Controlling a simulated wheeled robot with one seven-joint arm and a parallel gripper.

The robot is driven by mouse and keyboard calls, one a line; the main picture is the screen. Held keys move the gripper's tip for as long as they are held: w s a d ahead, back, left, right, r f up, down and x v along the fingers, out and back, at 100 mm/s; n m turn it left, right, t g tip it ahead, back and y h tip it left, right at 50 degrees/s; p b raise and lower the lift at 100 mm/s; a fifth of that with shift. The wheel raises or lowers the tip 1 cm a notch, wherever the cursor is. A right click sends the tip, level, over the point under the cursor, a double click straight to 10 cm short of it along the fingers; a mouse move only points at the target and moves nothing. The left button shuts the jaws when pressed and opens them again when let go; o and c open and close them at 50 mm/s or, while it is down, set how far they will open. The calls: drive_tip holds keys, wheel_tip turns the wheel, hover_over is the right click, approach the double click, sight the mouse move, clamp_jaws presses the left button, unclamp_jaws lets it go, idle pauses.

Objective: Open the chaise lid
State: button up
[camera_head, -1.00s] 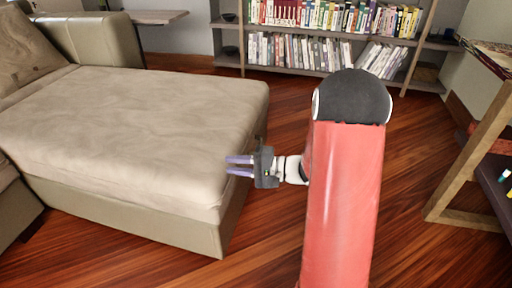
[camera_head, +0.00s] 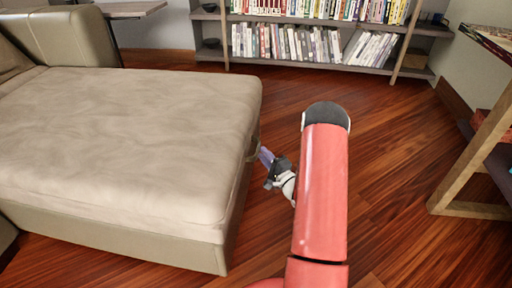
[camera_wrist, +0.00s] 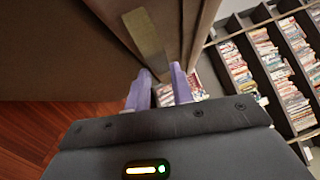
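The chaise (camera_head: 110,150) is beige with a flat cushioned lid and fills the left of the head view. Its lid lies down on the base. A small dark tab (camera_head: 253,150) sticks out of its right side, under the lid edge. In the wrist view an olive strap-like tab (camera_wrist: 148,38) runs down toward my fingertips. My gripper (camera_head: 263,152) is at the chaise's right side, close to the tab. Its two purple fingers (camera_wrist: 160,72) are apart, with a gap visible between them. Whether they touch the tab I cannot tell.
A bookshelf (camera_head: 310,62) with rows of books stands at the back. A wooden-legged table (camera_head: 470,150) stands at the right. Bare wooden floor (camera_head: 390,180) lies between the chaise and the table.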

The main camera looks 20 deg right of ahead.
sight(259, 147)
drive_tip(key=shift+x, duration=2.15)
drive_tip(key=shift+a, duration=0.1)
clamp_jaws()
